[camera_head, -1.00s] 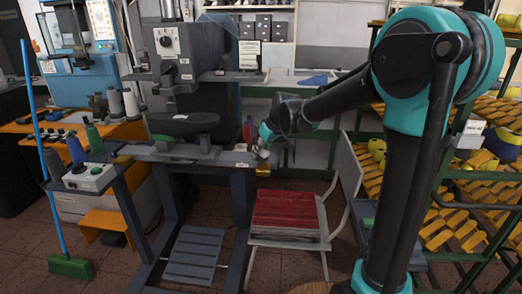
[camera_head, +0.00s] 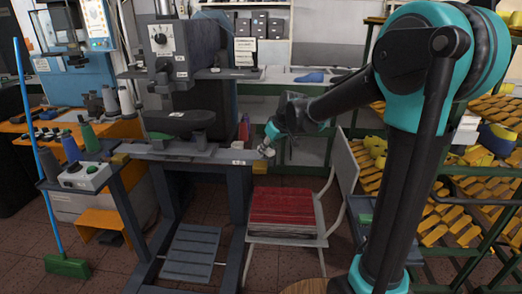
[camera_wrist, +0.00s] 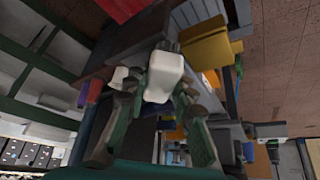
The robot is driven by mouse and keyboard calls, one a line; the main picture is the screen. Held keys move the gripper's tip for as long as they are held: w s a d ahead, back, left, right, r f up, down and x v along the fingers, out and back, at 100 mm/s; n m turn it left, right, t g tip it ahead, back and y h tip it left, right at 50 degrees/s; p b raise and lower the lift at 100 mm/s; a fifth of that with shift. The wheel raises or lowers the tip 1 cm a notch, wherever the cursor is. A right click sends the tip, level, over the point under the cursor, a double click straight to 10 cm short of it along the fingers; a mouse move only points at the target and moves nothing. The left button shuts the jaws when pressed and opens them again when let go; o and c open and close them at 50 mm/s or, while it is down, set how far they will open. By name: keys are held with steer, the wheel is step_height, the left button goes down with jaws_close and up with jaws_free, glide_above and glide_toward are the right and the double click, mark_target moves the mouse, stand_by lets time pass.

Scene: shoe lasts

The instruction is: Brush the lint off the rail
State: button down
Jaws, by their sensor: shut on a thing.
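My gripper (camera_wrist: 158,98) is shut on a pale, blocky thing (camera_wrist: 164,72), which sits between its two fingers in the wrist view. In the head view my gripper (camera_head: 269,143) is small, beside the right end of the dark bench rail (camera_head: 215,156), with the pale thing pointing down. Whether it touches the rail cannot be told. A yellow block (camera_head: 260,167) is at the rail's right end, and it also shows in the wrist view (camera_wrist: 206,46). I cannot make out any lint.
A dark machine head (camera_head: 172,48) rises above the rail. A control box (camera_head: 84,176) and thread cones stand at the left. A chair with a red seat (camera_head: 284,208) is below my gripper. Racks of yellow lasts (camera_head: 450,218) fill the right.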

steer(key=shift+d, duration=0.25)
steer(key=shift+a, duration=0.15)
steer(key=shift+w+a+r, duration=0.1)
steer(key=shift+a, duration=1.75)
steer(key=shift+r, duration=3)
step_height(320, 180, up, 3)
